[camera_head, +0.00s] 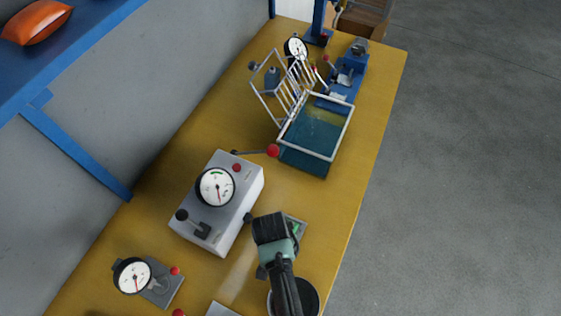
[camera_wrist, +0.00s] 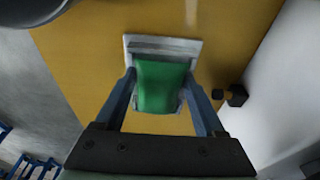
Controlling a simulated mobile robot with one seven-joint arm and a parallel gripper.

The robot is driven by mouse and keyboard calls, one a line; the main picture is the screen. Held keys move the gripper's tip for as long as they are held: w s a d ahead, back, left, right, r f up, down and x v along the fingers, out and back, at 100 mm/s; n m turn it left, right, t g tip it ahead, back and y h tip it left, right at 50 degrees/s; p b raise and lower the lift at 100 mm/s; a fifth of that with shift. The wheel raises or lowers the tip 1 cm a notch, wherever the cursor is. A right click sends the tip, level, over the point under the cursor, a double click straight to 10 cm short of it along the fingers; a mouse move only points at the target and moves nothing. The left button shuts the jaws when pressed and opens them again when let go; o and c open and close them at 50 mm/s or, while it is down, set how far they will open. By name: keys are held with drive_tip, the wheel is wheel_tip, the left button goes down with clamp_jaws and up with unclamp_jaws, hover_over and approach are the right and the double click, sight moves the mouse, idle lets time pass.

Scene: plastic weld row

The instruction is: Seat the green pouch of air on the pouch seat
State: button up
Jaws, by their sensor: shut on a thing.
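The green pouch (camera_wrist: 160,87) is between the two fingers of my gripper (camera_wrist: 160,82) in the wrist view. The fingers are shut on its left and right sides. A pale grey plate with a raised bar (camera_wrist: 162,47), which looks like the pouch seat, lies behind and around the pouch. I cannot tell if the pouch touches it or hangs just above it. In the head view, my gripper (camera_head: 274,240) hides most of the pouch; a green patch (camera_head: 295,227) shows beside it, over the grey plate's edge (camera_head: 302,224).
A grey box with a dial (camera_head: 218,205) stands close left of my gripper. A blue water tank (camera_head: 314,136) with a raised wire rack (camera_head: 285,85) is farther back. A small gauge (camera_head: 133,276) stands at lower left. The yellow bench's right strip (camera_head: 350,195) is clear.

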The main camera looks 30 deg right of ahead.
drive_tip(key=o, duration=1.4)
drive_tip(key=shift+o, duration=0.2)
wheel_tip(320, 180, up, 13)
drive_tip(key=s+a, duration=0.1)
drive_tip(key=shift+s+a, duration=0.2)
drive_tip(key=shift+a, duration=0.2)
drive_tip(key=shift+f, duration=0.15)
